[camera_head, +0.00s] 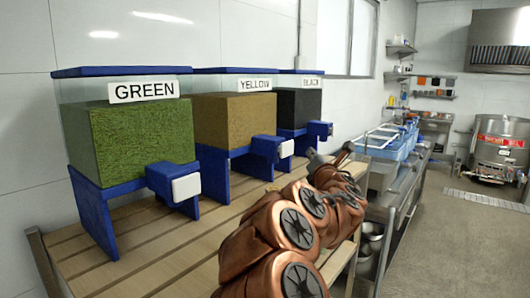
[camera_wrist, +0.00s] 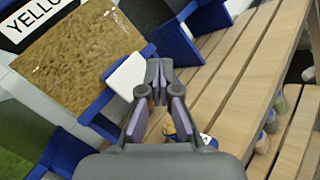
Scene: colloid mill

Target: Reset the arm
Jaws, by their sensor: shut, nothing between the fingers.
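My gripper (camera_wrist: 159,72) is shut and empty in the wrist view, its fingertips close together over the slatted wooden table (camera_wrist: 225,85). It appears beside the white plate (camera_wrist: 126,76) on the front of the yellow dispenser, but I cannot tell whether they touch. In the head view my copper-coloured arm reaches in from the bottom over the table's right side. Its far end is small there, and the fingers are hard to make out.
Dispensers labelled GREEN (camera_head: 140,140), YELLOW (camera_head: 235,115) and BLACK (camera_head: 298,105) stand in a row on the table. Blue bins (camera_head: 390,145) are on the steel counter behind. A steel vessel (camera_head: 499,150) stands far right. The floor (camera_head: 460,245) at right is clear.

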